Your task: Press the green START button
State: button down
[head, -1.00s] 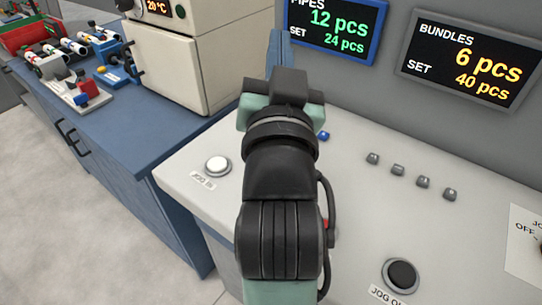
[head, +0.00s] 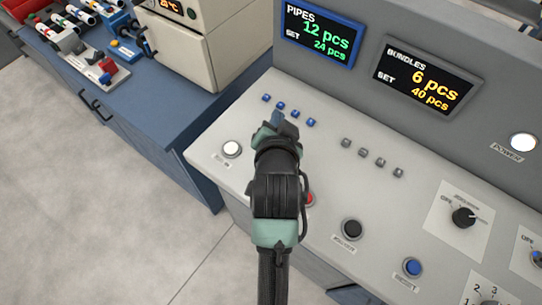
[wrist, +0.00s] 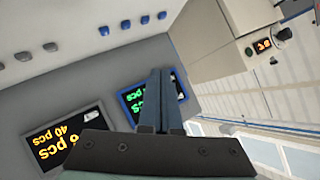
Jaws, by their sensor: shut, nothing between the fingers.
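No green START button shows in either view; my arm covers part of the panel. My gripper (head: 277,118) is over the left part of the grey control panel (head: 330,170), in front of the row of small blue buttons. Its blue fingers (wrist: 160,75) are together with nothing between them in the wrist view, pointing toward the PIPES display (wrist: 125,100). A red button (head: 309,198) is partly hidden beside my arm. I cannot tell whether my gripper touches the panel.
A white button (head: 232,149) lies left of my arm; a black button (head: 352,229) and a blue button (head: 413,267) lie right. Small grey buttons (head: 364,153) and a rotary switch (head: 463,217) are farther right. A beige oven (head: 185,45) stands on the blue bench behind left.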

jog(key=s+a+f+m+g+p, duration=0.1)
jog(key=s+f+g+p, duration=0.1)
jog(key=s+p, duration=0.4)
jog(key=shift+a+m+g+p, duration=0.4)
jog(key=shift+g+p, duration=0.3)
jog(key=shift+p, duration=0.35)
jog(key=shift+f, duration=0.25)
notch_tip(320, 180, down, 7)
jog(key=b, duration=0.7)
jog(key=shift+f+b, duration=0.2)
jog(key=shift+b, duration=0.15)
jog(key=shift+f+b, duration=0.3)
jog(key=shift+f, duration=0.25)
jog(key=shift+f, duration=0.1)
jog(key=shift+f, duration=0.3)
